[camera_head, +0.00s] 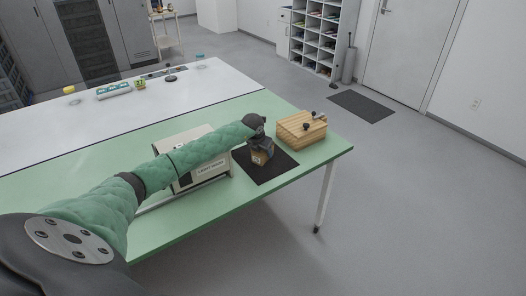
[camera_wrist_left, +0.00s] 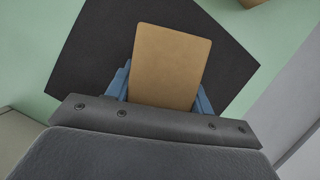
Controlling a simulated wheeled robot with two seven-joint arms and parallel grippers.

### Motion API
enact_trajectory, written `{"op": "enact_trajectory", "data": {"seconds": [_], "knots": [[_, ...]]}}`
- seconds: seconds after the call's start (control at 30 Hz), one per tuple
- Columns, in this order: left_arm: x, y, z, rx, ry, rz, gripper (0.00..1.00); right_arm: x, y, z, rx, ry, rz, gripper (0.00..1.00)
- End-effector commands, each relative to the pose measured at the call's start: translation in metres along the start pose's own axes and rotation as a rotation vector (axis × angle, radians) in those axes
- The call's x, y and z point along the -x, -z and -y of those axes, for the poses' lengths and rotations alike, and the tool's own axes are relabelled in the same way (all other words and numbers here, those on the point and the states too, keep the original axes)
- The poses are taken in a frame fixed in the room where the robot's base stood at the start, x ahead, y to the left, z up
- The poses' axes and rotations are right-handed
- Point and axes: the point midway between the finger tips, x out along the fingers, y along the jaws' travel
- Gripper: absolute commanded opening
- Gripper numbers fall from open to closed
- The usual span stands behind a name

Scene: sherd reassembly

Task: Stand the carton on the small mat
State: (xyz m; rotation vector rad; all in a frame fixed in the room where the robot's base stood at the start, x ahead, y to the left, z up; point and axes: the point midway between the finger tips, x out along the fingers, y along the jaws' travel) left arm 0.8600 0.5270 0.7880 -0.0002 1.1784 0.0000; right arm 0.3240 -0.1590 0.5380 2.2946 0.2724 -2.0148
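The brown carton (camera_head: 261,157) is over the small dark mat (camera_head: 282,167) near the table's right end. In the left wrist view the carton (camera_wrist_left: 172,66) shows its plain flat top, with the black mat (camera_wrist_left: 88,62) around and beneath it. My left gripper (camera_head: 259,146) points down at the carton. Its blue fingers (camera_wrist_left: 160,87) are against two opposite sides of the carton. The carton looks about upright; I cannot tell whether its base touches the mat. My right gripper is not in view.
A wooden box with dark knobs (camera_head: 301,131) stands just behind the mat to the right. A pale machine (camera_head: 207,170) stands left of the mat, partly behind my arm. The green tabletop (camera_head: 228,208) is clear in front. A white table (camera_head: 200,84) lies behind.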

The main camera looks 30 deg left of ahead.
Motion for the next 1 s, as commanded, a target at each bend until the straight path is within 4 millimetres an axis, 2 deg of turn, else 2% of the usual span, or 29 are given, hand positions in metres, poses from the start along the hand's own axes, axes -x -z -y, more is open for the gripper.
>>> {"op": "enact_trajectory", "data": {"seconds": [0.03, 0.1, 0.47, 0.57, 0.6, 0.7, 1.0], "knots": [[0.000, 0.000, 0.000, 0.000, 0.000, 0.000, 0.63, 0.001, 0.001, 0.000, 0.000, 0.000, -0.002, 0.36], [0.000, 0.000, 0.000, 0.000, 0.000, 0.000, 0.73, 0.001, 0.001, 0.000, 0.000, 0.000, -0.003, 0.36], [0.002, -0.001, 0.000, 0.000, 0.000, 0.000, 0.73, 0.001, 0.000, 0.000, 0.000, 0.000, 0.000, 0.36], [0.009, -0.001, 0.000, -0.001, 0.000, 0.002, 0.73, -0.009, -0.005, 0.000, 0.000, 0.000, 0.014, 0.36], [0.013, -0.001, 0.000, 0.000, 0.000, 0.003, 0.73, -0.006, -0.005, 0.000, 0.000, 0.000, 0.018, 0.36], [0.029, 0.000, -0.001, -0.002, -0.002, 0.002, 0.73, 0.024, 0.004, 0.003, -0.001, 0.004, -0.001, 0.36], [0.083, 0.000, 0.000, -0.001, -0.001, 0.002, 0.73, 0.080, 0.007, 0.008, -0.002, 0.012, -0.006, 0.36]]}}
